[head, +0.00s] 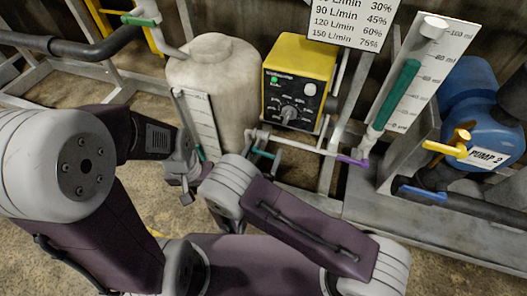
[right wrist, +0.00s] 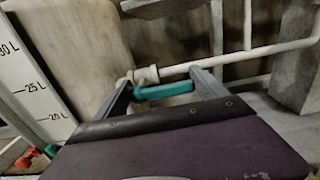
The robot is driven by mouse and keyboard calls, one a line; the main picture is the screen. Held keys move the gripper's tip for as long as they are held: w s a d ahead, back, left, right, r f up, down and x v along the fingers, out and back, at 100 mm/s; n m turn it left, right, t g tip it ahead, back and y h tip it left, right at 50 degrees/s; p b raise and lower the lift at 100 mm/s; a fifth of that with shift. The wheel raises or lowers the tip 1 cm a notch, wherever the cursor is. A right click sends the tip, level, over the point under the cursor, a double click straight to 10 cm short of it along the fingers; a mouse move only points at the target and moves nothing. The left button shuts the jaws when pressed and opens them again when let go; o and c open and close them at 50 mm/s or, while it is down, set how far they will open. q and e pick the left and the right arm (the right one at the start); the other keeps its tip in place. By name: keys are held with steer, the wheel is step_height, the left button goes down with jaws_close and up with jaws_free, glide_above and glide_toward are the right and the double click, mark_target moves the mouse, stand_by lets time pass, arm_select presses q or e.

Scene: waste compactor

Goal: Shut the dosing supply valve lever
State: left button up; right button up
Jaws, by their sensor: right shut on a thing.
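The dosing supply valve lever, a teal bar (head: 263,154), sits on the white pipe at the foot of the white tank, below the yellow dosing pump. In the right wrist view the lever (right wrist: 165,90) lies between the two grey fingers of my right gripper (right wrist: 163,91), just below the pipe and nearly along it. My right gripper (head: 262,156) is shut on it; its fingers are partly hidden by my wrist in the head view. My left gripper (head: 186,188) hangs in front of the tank, away from the lever. Its fingers are too unclear to read.
The white tank (head: 212,90) stands left of the lever, with the yellow dosing pump (head: 300,75) above it. The white pipe (head: 305,143) runs right to a purple handle (head: 352,161). A graduated tube (head: 405,85) and blue PUMP 2 (head: 485,115) stand farther right.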

steer(key=shift+f+m, duration=0.1)
steer(key=shift+m, duration=0.2)
steer(key=m, duration=0.1)
steer(key=f+m, duration=0.1)
steer(key=m, duration=0.1)
steer(key=shift+m, duration=0.3)
steer(key=m, duration=0.2)
steer(key=f+m, duration=0.1)
steer(key=m, duration=0.1)
steer(key=shift+a+f+m+p, duration=0.2)
steer(key=shift+m+p, duration=0.1)
steer(key=shift+p, duration=0.1)
steer(key=shift+w+a+f+m, duration=0.1)
steer(key=shift+a+f+m, duration=0.2)
steer(key=shift+m, duration=1.2)
steer(key=shift+w+a+f+m, duration=0.15)
steer(key=shift+a+f+m, duration=0.15)
steer(key=shift+m, duration=1.2)
steer(key=shift+w+a+f+m, duration=0.15)
steer(key=shift+a+m, duration=0.25)
steer(key=shift+m, duration=1.1)
steer(key=shift+f, duration=0.1)
steer(key=o, duration=2)
